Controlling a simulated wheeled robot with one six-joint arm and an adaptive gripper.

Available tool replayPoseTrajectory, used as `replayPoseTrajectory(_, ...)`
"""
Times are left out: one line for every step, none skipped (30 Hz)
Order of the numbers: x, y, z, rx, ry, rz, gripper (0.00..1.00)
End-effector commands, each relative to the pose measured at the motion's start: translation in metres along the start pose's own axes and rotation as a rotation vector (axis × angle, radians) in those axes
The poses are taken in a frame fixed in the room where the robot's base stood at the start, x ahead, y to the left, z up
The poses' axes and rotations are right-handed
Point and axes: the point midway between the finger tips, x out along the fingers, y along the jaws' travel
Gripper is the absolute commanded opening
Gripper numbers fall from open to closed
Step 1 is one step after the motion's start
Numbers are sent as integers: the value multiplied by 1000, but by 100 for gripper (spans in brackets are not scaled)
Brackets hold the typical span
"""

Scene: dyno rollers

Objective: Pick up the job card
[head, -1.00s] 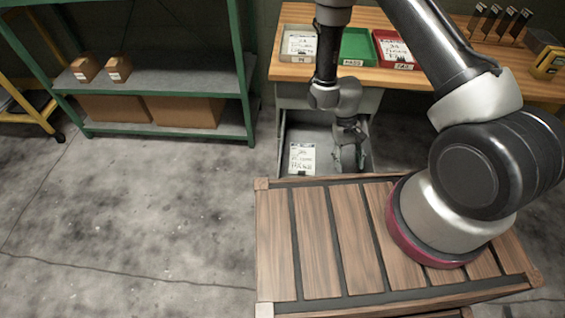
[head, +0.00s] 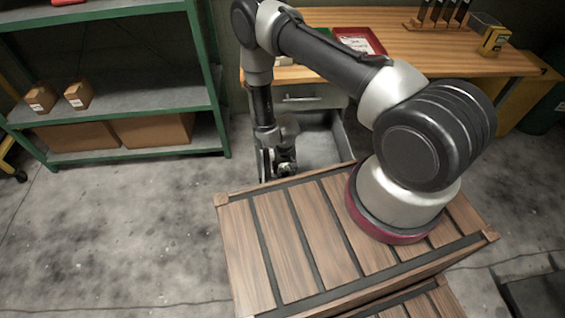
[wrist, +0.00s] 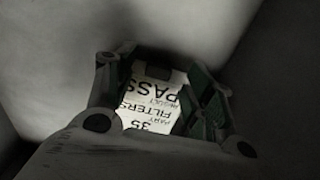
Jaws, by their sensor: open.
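The job card is white with black print reading PASS, FILTERS and 35, and has a dark patch at its top edge. In the wrist view the card (wrist: 150,104) lies in the grey open drawer (head: 322,150), its print rotated. My gripper (wrist: 157,88) is open, with one finger on each side of the card in that view; I cannot tell whether they touch it. In the head view my gripper (head: 279,168) points down into the left part of the drawer, and the card is hidden behind it.
A wooden workbench (head: 440,62) stands above the drawer, with a red tray (head: 372,42), a rack of dark tools and a yellow device (head: 494,42) on it. A green shelf (head: 120,96) with cardboard boxes stands left. The drawer walls are close around my gripper.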

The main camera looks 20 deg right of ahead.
Motion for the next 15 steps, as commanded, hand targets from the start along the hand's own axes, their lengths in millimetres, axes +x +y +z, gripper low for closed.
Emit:
replayPoseTrajectory(8,0,0,0,-1,1,54)
replayPoseTrajectory(12,0,1,0,-1,1,54)
replayPoseTrajectory(15,0,0,0,0,0,54)
replayPoseTrajectory(17,0,0,0,0,0,54)
replayPoseTrajectory(18,0,0,0,0,0,54)
replayPoseTrajectory(20,0,0,0,0,0,54)
replayPoseTrajectory(20,0,0,0,0,0,54)
replayPoseTrajectory(20,0,0,-1,0,0,54)
replayPoseTrajectory(20,0,0,-1,0,0,54)
replayPoseTrajectory(19,0,0,-1,0,0,54)
replayPoseTrajectory(19,0,0,-1,0,0,54)
replayPoseTrajectory(19,0,0,-1,0,0,50)
replayPoseTrajectory(19,0,0,-1,0,0,44)
replayPoseTrajectory(19,0,0,-1,0,0,39)
replayPoseTrajectory(19,0,0,-1,0,0,32)
